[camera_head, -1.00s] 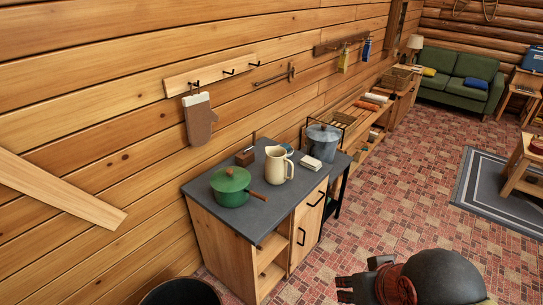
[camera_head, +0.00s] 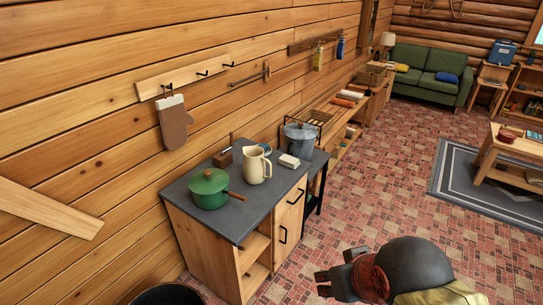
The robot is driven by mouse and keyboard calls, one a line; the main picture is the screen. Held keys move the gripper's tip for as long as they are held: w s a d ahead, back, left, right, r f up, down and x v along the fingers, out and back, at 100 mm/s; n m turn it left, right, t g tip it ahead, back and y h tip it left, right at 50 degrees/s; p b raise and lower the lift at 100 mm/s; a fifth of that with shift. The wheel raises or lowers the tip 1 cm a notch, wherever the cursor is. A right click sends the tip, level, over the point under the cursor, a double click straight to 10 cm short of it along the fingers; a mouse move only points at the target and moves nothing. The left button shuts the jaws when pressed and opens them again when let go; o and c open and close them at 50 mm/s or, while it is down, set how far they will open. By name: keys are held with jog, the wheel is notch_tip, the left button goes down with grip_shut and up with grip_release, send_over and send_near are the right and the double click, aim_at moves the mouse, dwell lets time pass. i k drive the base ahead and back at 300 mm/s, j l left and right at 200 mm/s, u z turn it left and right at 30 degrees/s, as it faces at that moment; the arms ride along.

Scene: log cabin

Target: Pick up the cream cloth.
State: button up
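A small pale folded item (camera_head: 289,160), which looks like the cream cloth, lies on the dark countertop (camera_head: 240,213) near its right end. My gripper (camera_head: 323,283) is at the bottom of the view, low over the floor, well apart from the counter and the pale item. Its dark fingertips point left, and the gap between them is unclear. Nothing shows held in it.
A low bench (camera_head: 340,112) with rolled towels stands beyond. A coffee table (camera_head: 507,147) stands on a grey rug at right. The tiled floor between is clear.

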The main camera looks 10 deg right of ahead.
aim_at(287, 161)
jog(key=i+l, duration=0.15)
jog(key=i, duration=0.4)
jog(key=i+l, duration=0.2)
jog(key=i, duration=0.35)
jog(key=i+l, duration=0.15)
jog(key=i, duration=0.4)
jog(key=i+l, duration=0.15)
jog(key=i, duration=0.4)
